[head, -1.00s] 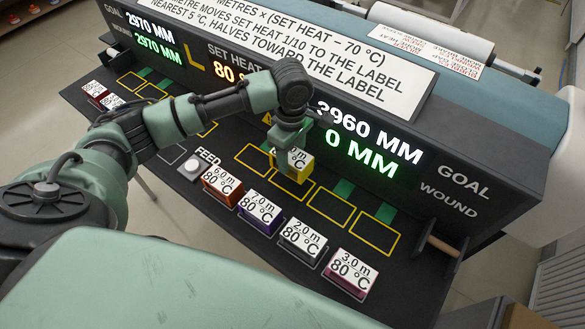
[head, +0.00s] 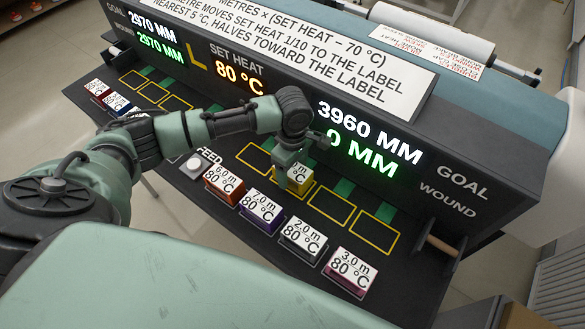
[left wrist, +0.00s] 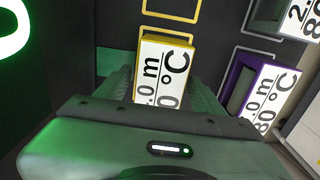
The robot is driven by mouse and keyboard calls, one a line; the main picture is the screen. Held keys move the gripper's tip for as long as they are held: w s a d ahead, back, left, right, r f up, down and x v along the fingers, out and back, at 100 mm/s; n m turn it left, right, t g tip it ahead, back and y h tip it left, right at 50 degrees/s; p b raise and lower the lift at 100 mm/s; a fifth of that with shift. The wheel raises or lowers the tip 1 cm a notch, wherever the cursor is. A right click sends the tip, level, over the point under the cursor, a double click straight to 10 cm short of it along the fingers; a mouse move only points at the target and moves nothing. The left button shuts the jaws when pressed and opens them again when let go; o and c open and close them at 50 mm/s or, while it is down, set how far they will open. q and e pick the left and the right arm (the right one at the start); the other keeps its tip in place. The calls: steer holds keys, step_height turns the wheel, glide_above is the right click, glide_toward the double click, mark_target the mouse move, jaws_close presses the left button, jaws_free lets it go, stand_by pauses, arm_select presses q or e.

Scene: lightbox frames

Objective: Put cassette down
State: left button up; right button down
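A yellow cassette (head: 299,179) with a white label that reads 80 °C is at the row of yellow-outlined slots, at the second slot from the left on the right-hand side. My left gripper (head: 291,164) is above it, with its fingers down on either side. In the left wrist view the cassette (left wrist: 165,70) sits between the two fingers, which appear to press on it. Its lower end is hidden by the gripper body. Whether it rests fully on the panel I cannot tell. My right gripper is not in view.
Orange (head: 223,182), purple (head: 262,210), grey (head: 302,239) and pink (head: 349,272) cassettes stand in the front row. Empty outlined slots (head: 331,204) lie to the right. A white FEED button (head: 193,165) is at left. The display wall (head: 455,185) rises behind.

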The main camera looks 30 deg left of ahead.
mark_target(293, 169)
arm_select(q)
steer(key=shift+r, duration=0.1)
steer(key=shift+r, duration=0.3)
step_height(293, 169, up, 12)
steer(key=b, duration=0.2)
steer(key=shift+f, duration=0.25)
